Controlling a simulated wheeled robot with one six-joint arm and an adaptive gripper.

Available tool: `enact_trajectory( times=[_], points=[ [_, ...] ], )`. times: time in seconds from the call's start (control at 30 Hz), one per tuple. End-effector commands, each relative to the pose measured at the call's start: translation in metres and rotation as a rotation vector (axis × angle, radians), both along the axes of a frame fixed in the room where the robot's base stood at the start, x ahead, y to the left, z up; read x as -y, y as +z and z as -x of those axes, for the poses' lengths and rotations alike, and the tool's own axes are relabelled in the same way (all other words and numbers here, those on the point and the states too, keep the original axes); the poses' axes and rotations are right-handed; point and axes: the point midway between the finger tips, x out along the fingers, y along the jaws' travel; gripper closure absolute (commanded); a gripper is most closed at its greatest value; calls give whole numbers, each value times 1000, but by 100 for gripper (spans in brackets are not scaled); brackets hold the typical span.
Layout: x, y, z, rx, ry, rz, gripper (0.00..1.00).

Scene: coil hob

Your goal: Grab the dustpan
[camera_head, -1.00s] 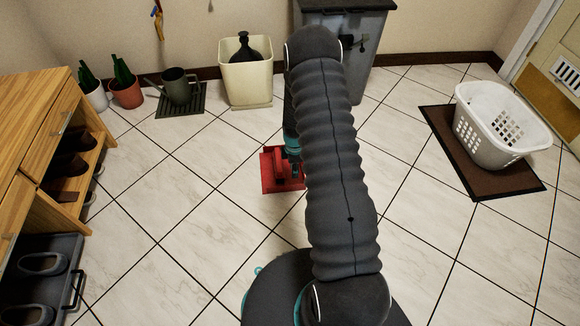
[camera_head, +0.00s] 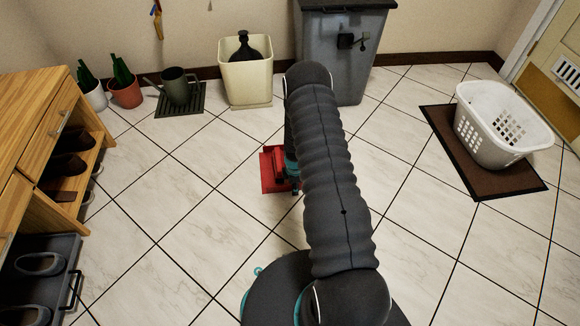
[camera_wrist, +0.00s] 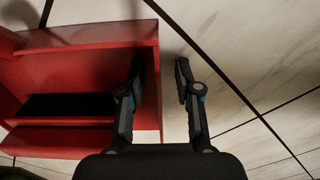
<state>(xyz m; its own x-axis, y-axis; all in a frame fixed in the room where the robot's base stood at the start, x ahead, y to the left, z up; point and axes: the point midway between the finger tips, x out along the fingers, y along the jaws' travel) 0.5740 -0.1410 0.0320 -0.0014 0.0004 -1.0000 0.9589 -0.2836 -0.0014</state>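The red dustpan (camera_head: 269,178) lies on the tiled floor ahead of me. My arm hides its right part in the head view. In the wrist view the dustpan (camera_wrist: 75,62) fills the left side, with a dark slot across it. My gripper (camera_wrist: 160,72) is open there. Its left finger is over the red dustpan and its right finger is over the pale floor, with the dustpan's right edge between them. I cannot tell whether either finger touches it. In the head view my gripper (camera_head: 295,188) is mostly hidden at the dustpan's right side.
A cream bin (camera_head: 247,85) and a grey bin (camera_head: 335,60) stand by the back wall. A white laundry basket (camera_head: 490,135) sits on a brown mat (camera_head: 440,125) at right. A wooden shoe cabinet (camera_head: 30,120) is at left. The floor around the dustpan is clear.

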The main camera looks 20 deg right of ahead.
Motion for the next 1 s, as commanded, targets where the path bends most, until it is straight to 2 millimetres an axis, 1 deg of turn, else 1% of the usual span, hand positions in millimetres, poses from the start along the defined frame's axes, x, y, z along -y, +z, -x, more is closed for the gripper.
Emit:
enact_trajectory(
  times=[0.23, 0.27, 0.3, 0.37, 0.8, 1.0],
  points=[
    [0, -1, -1, 1, 0, 0, 67],
    [0, -1, -1, 1, 0, 0, 74],
    [0, -1, -1, 1, 0, 0, 84],
    [0, -1, -1, 1, 0, 0, 99],
    [0, 0, -1, 2, 0, 1, 100],
    [0, 11, -2, 4, 0, 1, 100]
  ],
)
